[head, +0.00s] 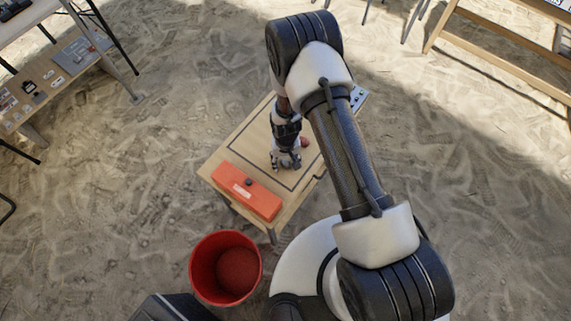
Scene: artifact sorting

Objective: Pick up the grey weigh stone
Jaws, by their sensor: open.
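My gripper (286,167) is open and points down over the middle of the small wooden table (232,150), inside a dark outline on its top. I cannot clearly make out a grey weigh stone; the gripper and arm cover part of the table top. A small reddish thing (304,141) shows just right of the gripper. I cannot tell whether the fingers touch anything.
An orange box (240,194) with a small dark knob-like spot lies along the table's front edge. A red bucket (201,277) stands on the sand in front. Other tables stand at the upper left (62,85) and upper right (500,50).

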